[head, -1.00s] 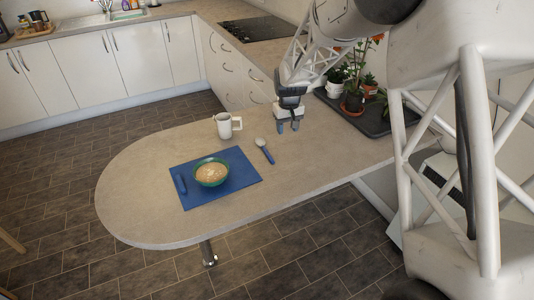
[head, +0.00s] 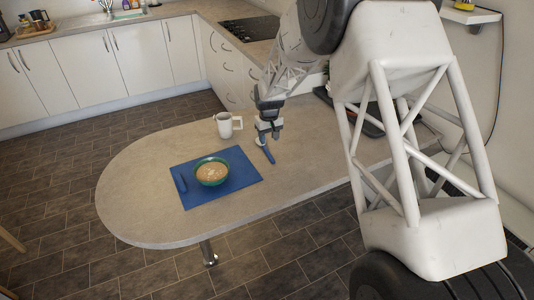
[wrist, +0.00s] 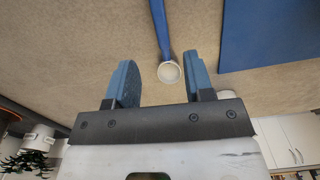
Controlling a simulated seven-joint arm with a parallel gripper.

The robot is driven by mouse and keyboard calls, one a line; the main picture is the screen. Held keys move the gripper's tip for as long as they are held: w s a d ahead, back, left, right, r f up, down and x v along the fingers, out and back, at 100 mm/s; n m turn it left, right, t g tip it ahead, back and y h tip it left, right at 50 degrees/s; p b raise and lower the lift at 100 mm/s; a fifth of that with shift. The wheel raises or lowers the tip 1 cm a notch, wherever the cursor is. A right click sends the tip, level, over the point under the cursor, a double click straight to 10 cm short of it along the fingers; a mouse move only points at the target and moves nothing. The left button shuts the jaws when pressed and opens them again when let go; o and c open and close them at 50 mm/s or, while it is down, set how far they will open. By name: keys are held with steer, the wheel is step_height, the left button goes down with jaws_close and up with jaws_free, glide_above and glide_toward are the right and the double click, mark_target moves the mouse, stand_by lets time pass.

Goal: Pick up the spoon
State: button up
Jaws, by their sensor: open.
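The spoon (head: 268,155) lies on the counter to the right of the blue mat, its blue handle pointing toward the front. My gripper (head: 269,135) is over its bowl end in the head view and partly hides it. In the wrist view the spoon's handle (wrist: 160,28) runs up out of the frame, and its pale bowl (wrist: 168,72) shows in the gap between the blue fingers of my gripper (wrist: 159,65). The jaws are open and hold nothing. I cannot tell the exact height of the fingertips above the spoon.
A white mug (head: 228,126) stands behind the mat. A dark tray (head: 369,124) is partly hidden by my arm. The counter's rounded left end is clear.

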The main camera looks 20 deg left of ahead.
mark_target(268, 153)
steer(key=shift+f, duration=1.05)
steer(key=shift+f, duration=0.1)
steer(key=shift+a+f, duration=0.15)
steer(key=shift+f, duration=2.35)
steer(key=shift+c, duration=0.2)
jaws_close()
